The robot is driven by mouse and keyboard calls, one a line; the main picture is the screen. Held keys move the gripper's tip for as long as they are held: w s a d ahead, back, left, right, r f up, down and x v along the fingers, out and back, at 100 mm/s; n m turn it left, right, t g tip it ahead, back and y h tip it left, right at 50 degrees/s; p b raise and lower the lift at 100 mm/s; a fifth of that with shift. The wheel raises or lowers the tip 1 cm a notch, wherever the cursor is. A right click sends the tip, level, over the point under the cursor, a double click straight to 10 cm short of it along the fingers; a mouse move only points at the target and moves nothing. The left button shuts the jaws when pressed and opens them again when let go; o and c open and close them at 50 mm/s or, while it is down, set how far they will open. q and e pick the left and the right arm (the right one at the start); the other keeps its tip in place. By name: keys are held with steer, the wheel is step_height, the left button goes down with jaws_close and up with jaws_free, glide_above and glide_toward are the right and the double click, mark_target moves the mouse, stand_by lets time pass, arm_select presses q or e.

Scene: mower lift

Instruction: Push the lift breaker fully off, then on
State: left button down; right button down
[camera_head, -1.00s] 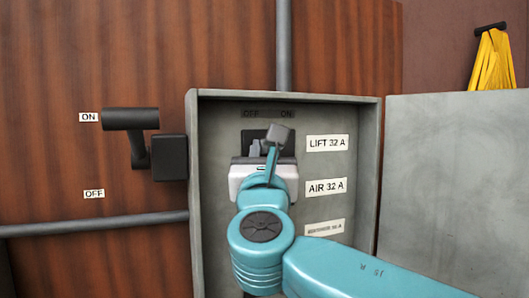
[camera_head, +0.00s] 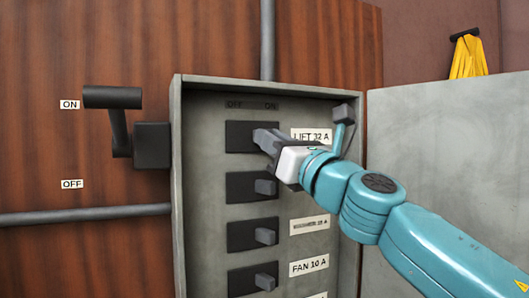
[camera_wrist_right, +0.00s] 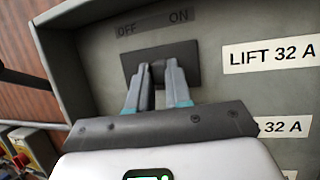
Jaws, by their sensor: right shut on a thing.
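The lift breaker (camera_head: 238,136) is the top black switch in the grey panel box, left of the "LIFT 32 A" label (camera_head: 311,135). OFF is marked above left, ON above right. My right gripper (camera_head: 266,138) reaches in from the right, its fingertips at the right part of this breaker. In the right wrist view the two fingers (camera_wrist_right: 156,82) are shut around the breaker's dark lever (camera_wrist_right: 157,72). The fingers hide much of the lever, so I cannot tell its exact position. My left gripper is in neither view.
Several more breakers sit below, including the one just under it (camera_head: 252,187), with levers toward the right. The box wall (camera_head: 178,200) stands left and the open grey door (camera_head: 440,140) right. A black handle (camera_head: 112,97) points at ON on the wooden wall.

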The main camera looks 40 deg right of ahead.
steer(key=shift+d+r+n+y, duration=0.1)
steer(key=shift+d+n+y, duration=0.3)
steer(key=shift+y, duration=0.5)
steer(key=shift+d+n+y, duration=0.3)
steer(key=shift+n+y, duration=0.2)
steer(key=shift+y, duration=0.4)
steer(key=c, duration=1)
jaws_free()
steer(key=shift+c, duration=0.2)
steer(key=shift+s, duration=0.1)
steer(key=b+v, duration=0.7)
steer(key=v, duration=0.9)
steer(key=shift+d+b, duration=0.15)
steer(key=shift+b, duration=0.2)
